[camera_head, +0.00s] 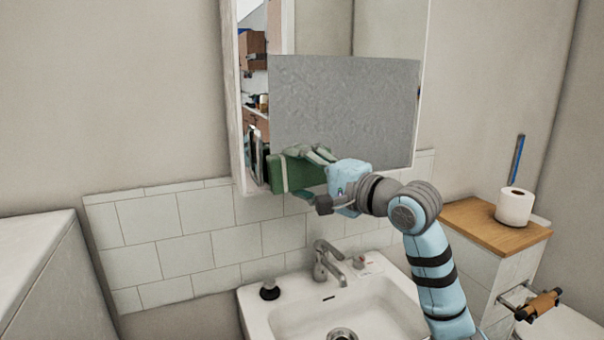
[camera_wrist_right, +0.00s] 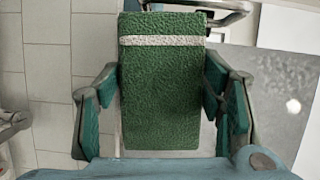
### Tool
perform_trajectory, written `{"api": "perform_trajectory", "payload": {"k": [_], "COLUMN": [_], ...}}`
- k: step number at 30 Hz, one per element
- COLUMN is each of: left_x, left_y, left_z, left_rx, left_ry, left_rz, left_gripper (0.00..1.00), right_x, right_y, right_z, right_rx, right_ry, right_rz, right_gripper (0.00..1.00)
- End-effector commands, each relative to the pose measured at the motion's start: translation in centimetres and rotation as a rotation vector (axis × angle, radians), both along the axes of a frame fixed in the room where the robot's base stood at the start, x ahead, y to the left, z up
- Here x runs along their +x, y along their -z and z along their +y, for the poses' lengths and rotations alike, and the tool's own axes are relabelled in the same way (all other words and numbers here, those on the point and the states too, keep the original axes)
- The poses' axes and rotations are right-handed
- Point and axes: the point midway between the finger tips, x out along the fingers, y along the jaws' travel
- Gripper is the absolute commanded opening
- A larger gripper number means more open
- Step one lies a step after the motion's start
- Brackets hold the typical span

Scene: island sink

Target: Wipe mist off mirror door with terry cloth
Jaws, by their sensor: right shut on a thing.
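The mirror door (camera_head: 390,35) hangs on the wall above the sink. A grey, grainy patch of mist (camera_head: 345,105) covers much of its middle and lower part. My right gripper (camera_head: 308,172) is shut on the green terry cloth (camera_head: 284,173), which is block-shaped with a white stripe. The cloth is at the lower left corner of the mist; I cannot tell if it touches the glass. In the right wrist view the cloth (camera_wrist_right: 160,100) lies between the finger pads, with part of the misted surface (camera_wrist_right: 275,85) at the right. My left gripper is not in view.
The sink (camera_head: 262,312) with its faucet (camera_head: 326,262) is below my right arm. A wooden-topped cabinet (camera_head: 470,222) with a toilet roll (camera_head: 514,206) stands at the right. White wall tiles (camera_head: 205,212) run under the mirror. A white unit (camera_head: 40,260) is at the left.

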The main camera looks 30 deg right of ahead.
Motion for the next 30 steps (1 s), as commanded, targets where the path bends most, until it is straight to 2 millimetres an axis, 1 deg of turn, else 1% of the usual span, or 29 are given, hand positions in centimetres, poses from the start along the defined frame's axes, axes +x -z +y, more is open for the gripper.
{"api": "perform_trajectory", "payload": {"k": [27, 30], "left_x": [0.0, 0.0], "left_y": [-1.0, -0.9], "left_z": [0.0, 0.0], "left_rx": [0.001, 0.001], "left_ry": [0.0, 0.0], "left_rz": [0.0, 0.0], "left_gripper": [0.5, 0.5], "right_x": [1.8, 1.8], "right_y": [-0.1, 0.0], "right_z": [-0.1, -0.3], "right_rx": [0.0, 0.0], "right_ry": [0.0, 0.001], "right_rz": [0.0, 0.0], "right_gripper": [0.4, 0.4]}}
